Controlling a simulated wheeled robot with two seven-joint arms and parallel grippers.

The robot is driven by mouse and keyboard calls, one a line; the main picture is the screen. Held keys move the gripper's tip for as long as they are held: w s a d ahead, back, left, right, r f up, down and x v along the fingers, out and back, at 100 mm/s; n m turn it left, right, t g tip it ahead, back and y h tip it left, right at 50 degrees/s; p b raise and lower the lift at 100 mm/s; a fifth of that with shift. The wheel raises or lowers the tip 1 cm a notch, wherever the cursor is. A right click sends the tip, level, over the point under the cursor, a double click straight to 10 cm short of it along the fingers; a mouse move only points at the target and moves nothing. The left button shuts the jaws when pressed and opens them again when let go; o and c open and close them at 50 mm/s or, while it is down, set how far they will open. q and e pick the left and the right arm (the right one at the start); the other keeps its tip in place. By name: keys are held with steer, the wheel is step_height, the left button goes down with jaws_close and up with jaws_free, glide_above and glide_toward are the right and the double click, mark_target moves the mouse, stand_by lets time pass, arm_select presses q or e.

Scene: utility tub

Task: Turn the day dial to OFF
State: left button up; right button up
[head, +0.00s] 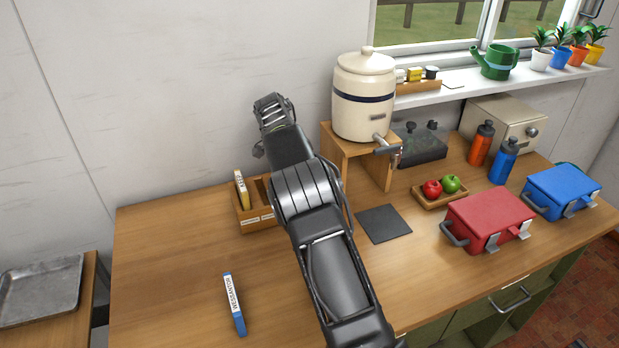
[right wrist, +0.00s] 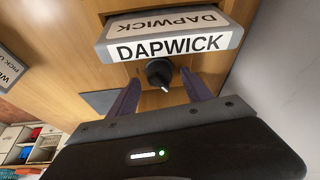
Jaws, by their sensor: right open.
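A black round dial (right wrist: 159,72) with a white pointer mark shows in the right wrist view, just below a grey-edged DAPWICK sign (right wrist: 170,45). No OFF mark or day names can be read around it. My right gripper (right wrist: 159,80) is open, with one dark finger on each side of the dial in the picture. I cannot tell whether the fingers touch it. In the head view my arm reaches up over the bench, with its gripper (head: 273,108) near the wall, and the dial cannot be made out there. My left gripper is not in view.
The wooden bench (head: 160,260) holds a small wooden rack (head: 257,222), a blue-and-white labelled block (head: 234,304), a cream crock (head: 363,95) on a stand, a fruit tray (head: 440,197), red (head: 488,215) and blue (head: 562,188) boxes. The bench's left part is mostly clear.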

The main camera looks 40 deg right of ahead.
steer(key=shift+d+f, duration=0.25)
steer(key=shift+f, duration=0.3)
steer(key=shift+c, duration=0.2)
jaws_close()
